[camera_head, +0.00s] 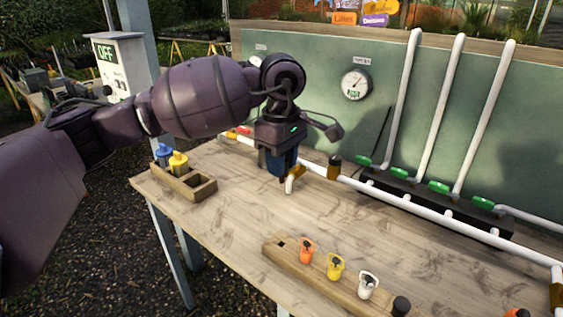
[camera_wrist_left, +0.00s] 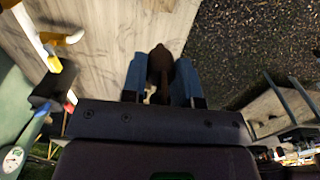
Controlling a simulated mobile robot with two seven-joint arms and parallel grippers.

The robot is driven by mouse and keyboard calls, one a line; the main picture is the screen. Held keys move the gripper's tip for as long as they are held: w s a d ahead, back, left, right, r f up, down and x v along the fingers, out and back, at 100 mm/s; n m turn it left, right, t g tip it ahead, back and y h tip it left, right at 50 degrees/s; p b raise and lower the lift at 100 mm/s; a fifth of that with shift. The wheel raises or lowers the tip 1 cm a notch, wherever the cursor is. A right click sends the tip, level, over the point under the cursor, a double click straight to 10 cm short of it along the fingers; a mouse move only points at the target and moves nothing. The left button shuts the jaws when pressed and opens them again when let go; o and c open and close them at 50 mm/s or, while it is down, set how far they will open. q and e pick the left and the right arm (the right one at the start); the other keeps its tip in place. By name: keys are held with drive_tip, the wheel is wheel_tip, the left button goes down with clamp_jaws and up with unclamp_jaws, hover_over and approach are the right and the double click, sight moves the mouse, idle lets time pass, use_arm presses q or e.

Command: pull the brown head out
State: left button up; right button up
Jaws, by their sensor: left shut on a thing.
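The brown head (camera_wrist_left: 160,62) shows in the left wrist view between the two blue fingers of my left gripper (camera_wrist_left: 161,85). The gripper is shut on it. In the head view my left gripper (camera_head: 282,172) points down over the table, just beside a short white pipe elbow with a yellow-brown collar (camera_head: 294,175). There the fingers mostly hide the brown head, and I cannot tell whether it still touches a fitting. My right gripper is not in view.
A white pipe (camera_head: 400,213) runs along the back of the wooden table (camera_head: 235,205). A wooden block (camera_head: 283,252) with orange, yellow and white heads stands in front. A wooden box (camera_head: 203,190) with blue and yellow heads is at left. White upright pipes (camera_head: 444,120) stand behind.

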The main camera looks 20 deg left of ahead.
use_arm(q)
drive_tip(key=shift+r+p, duration=0.55)
drive_tip(key=shift+r, duration=1.75)
